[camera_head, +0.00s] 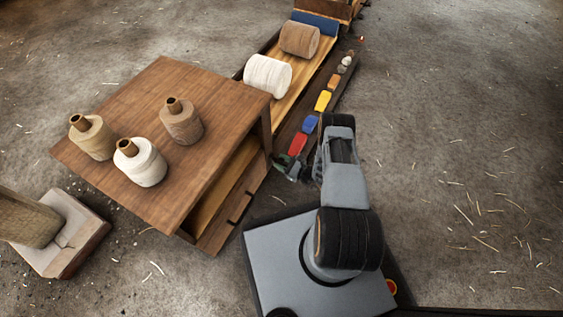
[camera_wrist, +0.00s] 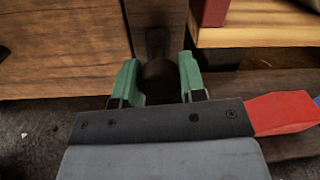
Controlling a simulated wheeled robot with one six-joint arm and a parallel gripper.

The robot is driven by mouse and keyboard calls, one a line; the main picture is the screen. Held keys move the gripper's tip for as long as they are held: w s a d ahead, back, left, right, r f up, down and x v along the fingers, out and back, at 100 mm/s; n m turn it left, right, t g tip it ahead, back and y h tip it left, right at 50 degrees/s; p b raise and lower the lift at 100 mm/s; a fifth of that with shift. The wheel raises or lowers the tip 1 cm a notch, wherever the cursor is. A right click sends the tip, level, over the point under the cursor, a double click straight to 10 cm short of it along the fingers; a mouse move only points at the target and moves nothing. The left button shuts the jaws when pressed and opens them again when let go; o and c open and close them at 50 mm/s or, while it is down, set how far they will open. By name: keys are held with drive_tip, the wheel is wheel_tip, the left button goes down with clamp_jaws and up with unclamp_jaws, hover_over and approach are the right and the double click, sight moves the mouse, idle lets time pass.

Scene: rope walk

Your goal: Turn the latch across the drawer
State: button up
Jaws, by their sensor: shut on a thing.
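My gripper (camera_wrist: 159,88) has green fingertips, one on each side of a dark, rounded piece at the lower end of an upright brown wooden bar, which I take to be the latch (camera_wrist: 157,28). It is shut on that piece, whose lower part is in shadow. In the head view my gripper (camera_head: 288,164) is low beside the right corner of the wooden cabinet (camera_head: 165,90), partly hidden by my arm. The latch cannot be made out there. Which panel is the drawer is unclear; a plain wooden face (camera_wrist: 60,55) lies left of the bar.
Three cones of yarn, one of them the white cone (camera_head: 142,165), stand on the cabinet top. A long tray (camera_head: 310,75) with two spools runs to the back. Coloured blocks, including a red block (camera_head: 297,144), line its right side. The floor at right is open.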

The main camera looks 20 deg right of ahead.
drive_tip(key=m, duration=0.4)
drive_tip(key=shift+d+m, duration=0.1)
drive_tip(key=shift+m, duration=0.3)
drive_tip(key=m, duration=0.4)
drive_tip(key=shift+g, duration=0.3)
drive_tip(key=m, duration=0.4)
drive_tip(key=shift+m, duration=2.3)
drive_tip(key=shift+f, duration=0.1)
drive_tip(key=o, duration=0.9)
